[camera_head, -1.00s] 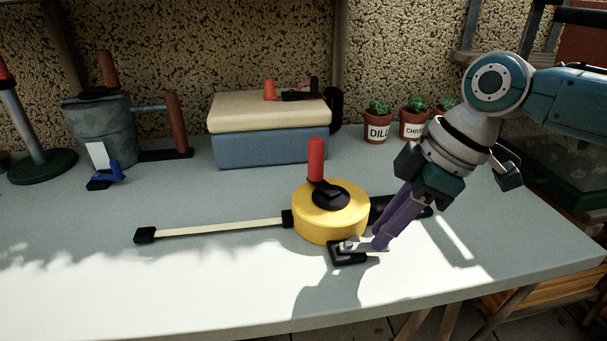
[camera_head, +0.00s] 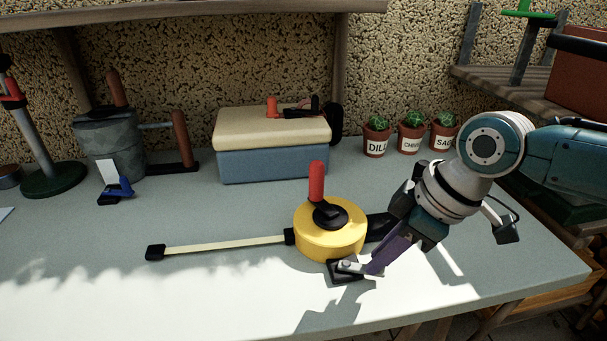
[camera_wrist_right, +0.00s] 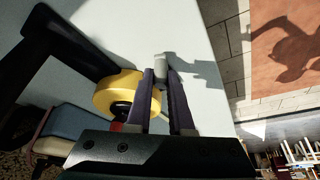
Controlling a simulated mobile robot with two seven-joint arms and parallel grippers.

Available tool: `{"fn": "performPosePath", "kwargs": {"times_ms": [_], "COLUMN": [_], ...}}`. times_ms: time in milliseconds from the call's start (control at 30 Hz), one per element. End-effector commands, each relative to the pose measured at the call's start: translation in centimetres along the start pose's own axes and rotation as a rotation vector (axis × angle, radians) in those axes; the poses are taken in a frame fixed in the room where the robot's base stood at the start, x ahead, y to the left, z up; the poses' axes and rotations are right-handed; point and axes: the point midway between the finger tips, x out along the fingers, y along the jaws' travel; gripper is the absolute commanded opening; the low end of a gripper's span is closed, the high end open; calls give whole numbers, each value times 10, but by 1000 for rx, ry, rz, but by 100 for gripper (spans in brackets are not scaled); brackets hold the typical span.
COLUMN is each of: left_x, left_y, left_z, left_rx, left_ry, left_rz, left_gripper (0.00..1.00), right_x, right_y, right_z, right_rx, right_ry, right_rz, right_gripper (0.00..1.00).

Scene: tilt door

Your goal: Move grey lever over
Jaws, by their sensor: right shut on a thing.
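The small grey lever (camera_head: 350,266) sits on a black base (camera_head: 346,277) at the front of the yellow round body (camera_head: 330,240), which carries an upright red handle (camera_head: 316,181). My right gripper (camera_head: 368,268) reaches down from the right, its purple fingers low at the lever's right end. In the right wrist view the fingers (camera_wrist_right: 160,80) are shut on the pale grey lever tip (camera_wrist_right: 161,66). The fingers hide part of the lever in the head view. My left gripper is in neither view.
A pale strip (camera_head: 225,243) runs left from the yellow body to a black end. A blue box with a cream top (camera_head: 272,155) and labelled cactus pots (camera_head: 376,138) stand behind. A metal container (camera_head: 108,148) stands at back left. The front left of the table is clear.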

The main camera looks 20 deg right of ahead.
Motion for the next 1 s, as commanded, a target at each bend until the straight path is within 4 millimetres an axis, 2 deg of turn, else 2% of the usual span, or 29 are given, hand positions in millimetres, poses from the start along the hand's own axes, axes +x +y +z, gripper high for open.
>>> {"fn": "performPosePath", "kwargs": {"times_ms": [33,100,500,700,1000], "left_x": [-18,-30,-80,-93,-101], "left_y": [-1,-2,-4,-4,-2], "left_z": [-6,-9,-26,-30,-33], "left_rx": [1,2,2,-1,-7], "left_ry": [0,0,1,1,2], "left_rz": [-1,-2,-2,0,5], "left_gripper": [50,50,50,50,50], "right_x": [-9,-9,-5,-1,3], "right_y": [-5,-8,-26,-34,-41], "right_z": [-2,-2,-4,-6,-10], "right_rx": [40,102,452,619,809], "right_ry": [-3,-2,0,0,0], "right_rz": [11,36,182,251,331], "right_gripper": [0,0,0,0,0]}}
